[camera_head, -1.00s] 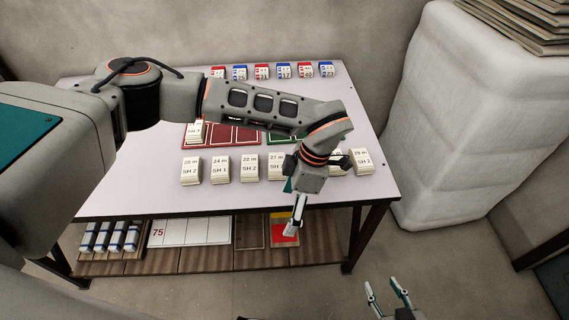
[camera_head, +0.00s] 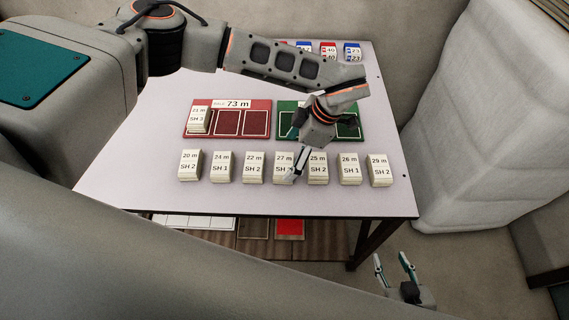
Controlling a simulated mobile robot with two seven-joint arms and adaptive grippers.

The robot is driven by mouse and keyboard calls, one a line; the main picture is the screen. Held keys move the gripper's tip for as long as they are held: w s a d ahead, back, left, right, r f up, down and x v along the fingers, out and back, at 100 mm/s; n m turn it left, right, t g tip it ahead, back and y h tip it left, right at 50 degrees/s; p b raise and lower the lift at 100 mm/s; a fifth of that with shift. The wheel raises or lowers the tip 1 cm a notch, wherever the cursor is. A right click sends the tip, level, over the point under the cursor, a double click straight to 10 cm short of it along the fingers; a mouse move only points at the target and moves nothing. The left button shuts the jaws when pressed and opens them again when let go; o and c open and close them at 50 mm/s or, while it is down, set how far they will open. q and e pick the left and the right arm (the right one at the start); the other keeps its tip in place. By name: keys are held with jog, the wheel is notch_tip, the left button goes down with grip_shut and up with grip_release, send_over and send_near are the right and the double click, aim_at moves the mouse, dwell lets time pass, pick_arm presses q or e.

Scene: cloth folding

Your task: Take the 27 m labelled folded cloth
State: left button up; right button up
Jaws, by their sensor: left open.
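The 27 m cloth (camera_head: 281,164) is a small cream folded stack in the front row on the table, between the 22 m cloth (camera_head: 253,167) and the 25 m cloth (camera_head: 318,168). My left gripper (camera_head: 297,168) points down at its right side, and its fingers hide part of the lower label line. It is open; whether it touches the cloth I cannot tell. My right gripper (camera_head: 394,262) is open and empty, low at the right, beyond the table's front edge.
The row also holds cloths marked 20 m (camera_head: 189,165), 24 m (camera_head: 221,167), 26 m (camera_head: 349,169) and 29 m (camera_head: 380,170). Behind stands a red tray (camera_head: 268,104) marked 73 m with a 21 m cloth (camera_head: 198,119), and a green tray (camera_head: 286,105), partly hidden by my arm.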

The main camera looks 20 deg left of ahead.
aim_at(286, 164)
pick_arm(q)
jog(key=x, duration=0.5)
jog(key=shift+d, duration=0.3)
jog(key=c, duration=1.2)
